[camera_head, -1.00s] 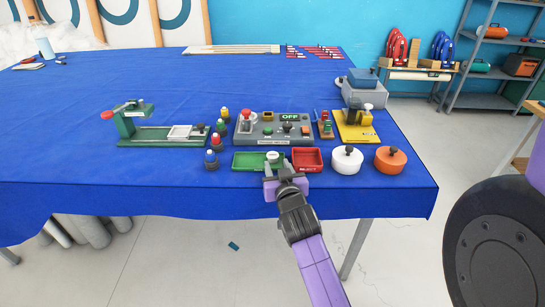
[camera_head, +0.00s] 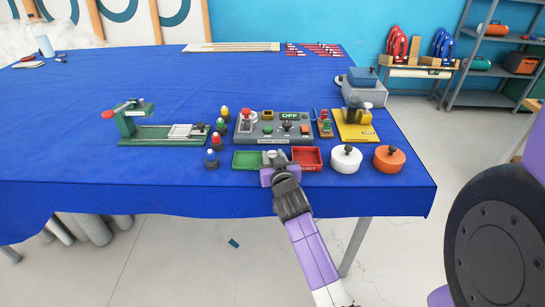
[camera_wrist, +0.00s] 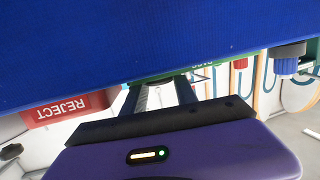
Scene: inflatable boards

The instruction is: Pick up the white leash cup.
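A small whitish piece (camera_head: 271,154), which looks like the white leash cup, shows at the right end of the green tray (camera_head: 246,160), partly hidden by my gripper. My gripper (camera_head: 277,158) is at that end of the tray, over its near edge. In the wrist view, the two dark fingers (camera_wrist: 166,90) stand apart with a light gap between them. I cannot make out the cup between them there. The green tray shows as a thin strip beyond the fingertips (camera_wrist: 205,68).
Right of my gripper is a red tray (camera_head: 307,158), marked REJECT in the wrist view (camera_wrist: 68,108). A white pot (camera_head: 346,160) and an orange pot (camera_head: 389,159) stand further right. A grey control box (camera_head: 275,128) is behind. Small coloured-top bottles (camera_head: 212,158) stand left. The cloth's left front is clear.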

